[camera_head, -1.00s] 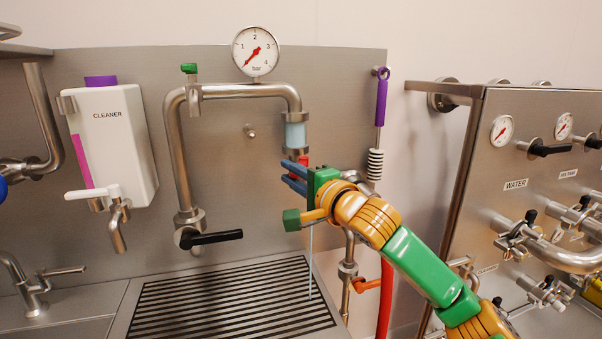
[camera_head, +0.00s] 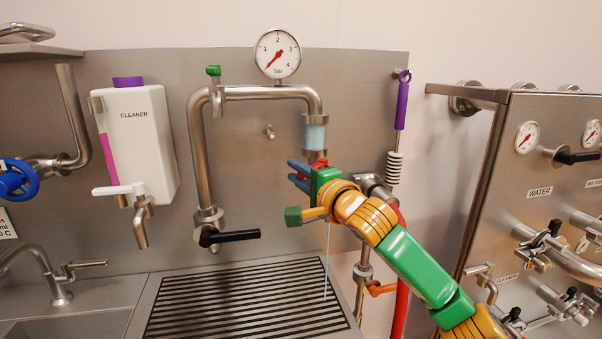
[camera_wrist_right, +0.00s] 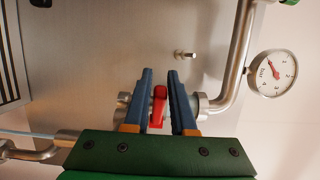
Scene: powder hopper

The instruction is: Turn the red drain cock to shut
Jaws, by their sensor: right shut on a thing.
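The red drain cock (camera_wrist_right: 158,105) shows in the right wrist view between the two blue fingers of my right gripper (camera_wrist_right: 160,88). The gripper is shut on its handle. In the head view only a bit of the red cock (camera_head: 319,163) shows above the gripper, under the sight glass (camera_head: 315,136); the rest is hidden. My right gripper (camera_head: 298,175) reaches in from the right there, its fingers pointing left. A thin pale stream (camera_head: 327,265) falls below the gripper to the drain grate (camera_head: 240,322). My left gripper is not in view.
A pressure gauge (camera_head: 278,54) tops the bent pipe (camera_head: 197,150), which has a black lever (camera_head: 232,236). A purple-handled brush (camera_head: 402,105) hangs to the right, above a red hose (camera_head: 400,300) and an orange lever (camera_head: 381,288). A valve panel (camera_head: 540,180) stands at the far right.

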